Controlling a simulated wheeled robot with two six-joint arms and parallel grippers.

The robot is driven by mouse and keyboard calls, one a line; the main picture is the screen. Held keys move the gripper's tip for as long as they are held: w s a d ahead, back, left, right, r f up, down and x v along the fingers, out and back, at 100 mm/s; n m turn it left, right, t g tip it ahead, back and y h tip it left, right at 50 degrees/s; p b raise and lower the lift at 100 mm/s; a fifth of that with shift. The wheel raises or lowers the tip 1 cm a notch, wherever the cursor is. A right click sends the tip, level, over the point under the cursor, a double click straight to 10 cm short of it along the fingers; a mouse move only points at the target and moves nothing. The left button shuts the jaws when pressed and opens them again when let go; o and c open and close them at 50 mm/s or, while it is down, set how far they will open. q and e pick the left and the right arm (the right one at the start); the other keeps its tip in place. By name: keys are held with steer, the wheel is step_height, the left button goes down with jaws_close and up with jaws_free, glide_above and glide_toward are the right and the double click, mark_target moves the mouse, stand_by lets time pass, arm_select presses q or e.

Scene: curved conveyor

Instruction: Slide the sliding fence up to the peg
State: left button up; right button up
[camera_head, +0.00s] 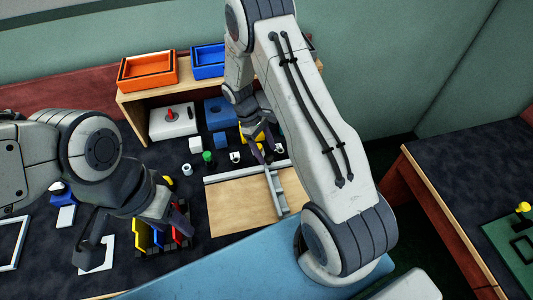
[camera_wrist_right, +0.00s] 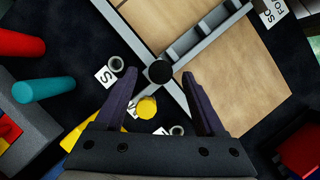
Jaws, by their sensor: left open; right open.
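The sliding fence (camera_head: 276,190) is a grey bar across the light wooden board, right of its middle. In the right wrist view the fence (camera_wrist_right: 207,33) runs to a grey rail (camera_wrist_right: 122,29) along the board's edge. A black round knob (camera_wrist_right: 160,72) sits where they meet. My right gripper (camera_head: 264,152) is open above that end. In its wrist view the knob appears between the fingertips (camera_wrist_right: 158,79); contact cannot be told. I cannot tell which upright part is the peg. My left gripper (camera_head: 183,215) is open, above small coloured bins.
The wooden board (camera_head: 235,205) is bare left of the fence. Small bins (camera_head: 142,238) lie under my left gripper. A green-topped peg (camera_head: 208,157) and small blocks stand behind the board. A wooden shelf holds an orange tray (camera_head: 148,84) and a blue tray (camera_head: 207,73).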

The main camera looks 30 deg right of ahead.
steer(key=v, duration=0.8)
steer(key=shift+w+r+b, duration=0.15)
steer(key=shift+r+b, duration=0.2)
steer(key=shift+b, duration=0.1)
steer(key=shift+a, duration=0.1)
steer(key=s+a+r+t+y, duration=0.1)
steer(key=s+a+r+t, duration=0.1)
steer(key=s+a+r, duration=0.9)
steer(key=s+a+r+t+y, duration=0.1)
steer(key=s+a, duration=0.2)
steer(key=s, duration=0.4)
steer(key=s+a+r+y, duration=0.1)
steer(key=s+a, duration=0.2)
steer(key=s, duration=0.4)
steer(key=shift+s+r+n+t+y, duration=0.3)
steer(key=shift+r+t, duration=0.1)
